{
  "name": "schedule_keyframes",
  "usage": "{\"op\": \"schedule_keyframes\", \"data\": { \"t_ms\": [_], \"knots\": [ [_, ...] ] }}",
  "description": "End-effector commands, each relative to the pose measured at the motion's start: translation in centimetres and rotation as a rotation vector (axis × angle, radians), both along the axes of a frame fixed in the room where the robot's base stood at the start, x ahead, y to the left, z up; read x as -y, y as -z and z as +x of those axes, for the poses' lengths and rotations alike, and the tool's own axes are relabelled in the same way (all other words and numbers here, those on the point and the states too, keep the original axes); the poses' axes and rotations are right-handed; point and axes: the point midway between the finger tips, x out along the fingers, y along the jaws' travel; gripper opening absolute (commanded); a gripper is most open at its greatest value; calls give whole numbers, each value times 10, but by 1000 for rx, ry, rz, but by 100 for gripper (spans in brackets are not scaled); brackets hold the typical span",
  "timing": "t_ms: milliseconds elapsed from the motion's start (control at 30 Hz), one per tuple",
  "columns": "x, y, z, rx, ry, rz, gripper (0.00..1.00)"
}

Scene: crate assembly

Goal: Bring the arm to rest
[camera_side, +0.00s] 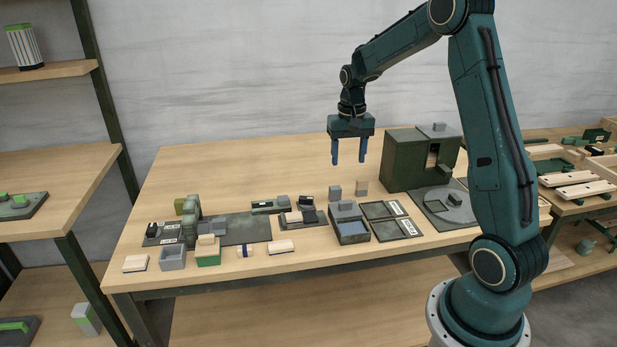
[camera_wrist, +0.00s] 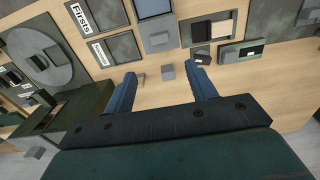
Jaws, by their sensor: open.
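My gripper (camera_side: 348,151) hangs from the arm above the rear middle of the wooden table (camera_side: 250,165), fingers pointing down. Its two blue fingers are apart with nothing between them in the side view. In the wrist view my gripper (camera_wrist: 160,88) also shows open, its fingertips spread. A small grey block (camera_wrist: 168,72) appears between the fingertips in that picture, below and apart from them. My gripper touches nothing.
A dark green box (camera_side: 402,165) stands right of my gripper. A round grey disc on a plate (camera_side: 445,206) lies in front of it. Trays (camera_side: 350,238), small blocks (camera_side: 335,192) and a grey bin (camera_side: 173,258) crowd the front. The rear left tabletop is clear.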

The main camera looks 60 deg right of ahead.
Motion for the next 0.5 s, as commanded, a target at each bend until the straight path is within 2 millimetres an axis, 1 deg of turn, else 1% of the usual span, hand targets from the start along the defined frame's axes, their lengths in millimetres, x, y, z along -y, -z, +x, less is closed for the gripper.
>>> {"op": "schedule_keyframes", "data": {
  "t_ms": [367, 500],
  "knots": [
    [0, -2, 0, 0, 0, 0, 56],
    [-4, -6, 0, 6, -10, -3, 56]
  ]
}}
